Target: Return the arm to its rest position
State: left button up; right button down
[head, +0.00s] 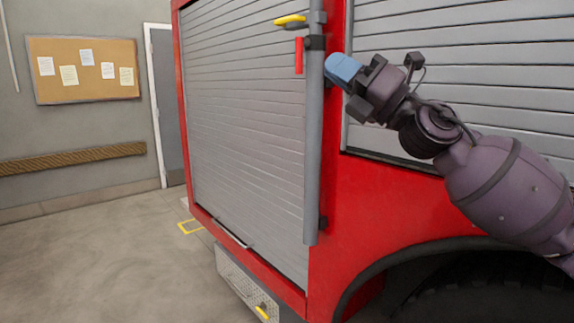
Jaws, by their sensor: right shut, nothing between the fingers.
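My right arm comes in from the right edge, in front of the red truck body. My right gripper (345,70) has blue fingertips that are together, with nothing between them. It points up and left, close to the grey vertical pole (314,150) at the truck's corner in the picture. I cannot tell whether the fingertips touch the pole. My left gripper is not in view.
The red truck (390,190) fills the middle and right, with closed grey shutters (250,110). A yellow handle (290,19) and a red handle (299,55) sit by the pole. A metal step (240,280) juts out low. Floor at left (110,270) is clear.

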jog(key=d+f+m+t+h, duration=0.3)
jog(key=d+f+m+h, duration=0.15)
jog(key=f+m, duration=0.7)
jog(key=d+f+m+t+h, duration=0.25)
jog(key=f+m+h, duration=0.5)
jog(key=f, duration=0.65)
jog(key=d+f+m+t+h, duration=0.3)
jog(key=d+f+m+h, duration=0.1)
jog(key=f+m, duration=0.85)
jog(key=s+d+f+m+g+h, duration=0.2)
jog(key=s+f+m, duration=0.1)
jog(key=s+f, duration=0.7)
jog(key=s+d+f+m+g+h, duration=0.2)
jog(key=s+d+f+m+g, duration=0.1)
jog(key=s+f, duration=0.7)
jog(key=s+d+f+m+g+h, duration=0.2)
jog(key=s+d+f+m+g, duration=0.1)
jog(key=s+f, duration=0.7)
jog(key=shift+s+d+f, duration=0.15)
jog(key=shift+f, duration=0.8)
